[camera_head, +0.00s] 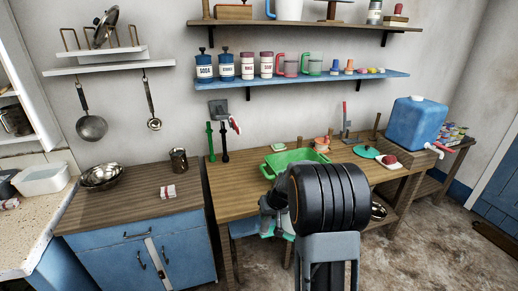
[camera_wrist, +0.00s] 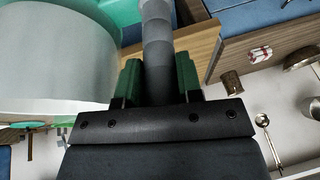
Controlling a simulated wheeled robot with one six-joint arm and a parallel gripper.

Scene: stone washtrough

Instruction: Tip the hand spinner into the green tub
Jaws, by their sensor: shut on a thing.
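The green tub (camera_head: 268,171) stands on the wooden table in the head view, partly behind my arm. In the wrist view my gripper (camera_wrist: 159,82) is shut, with its green pads on either side of a grey ridged bar. I take this bar to be the handle of the hand spinner (camera_wrist: 158,45). A large pale grey drum with a teal edge fills the upper left of the wrist view, beside the handle. In the head view a little teal (camera_head: 289,236) shows below my arm, in front of the table. Most of the spinner is hidden there, and I cannot see inside it.
A blue water container (camera_head: 415,122) stands at the right end of the table. A teal disc (camera_head: 367,152) and small items lie right of the tub. A blue cabinet (camera_head: 137,250) with a metal cup (camera_head: 179,160) stands left. A blue shelf (camera_head: 300,82) hangs above.

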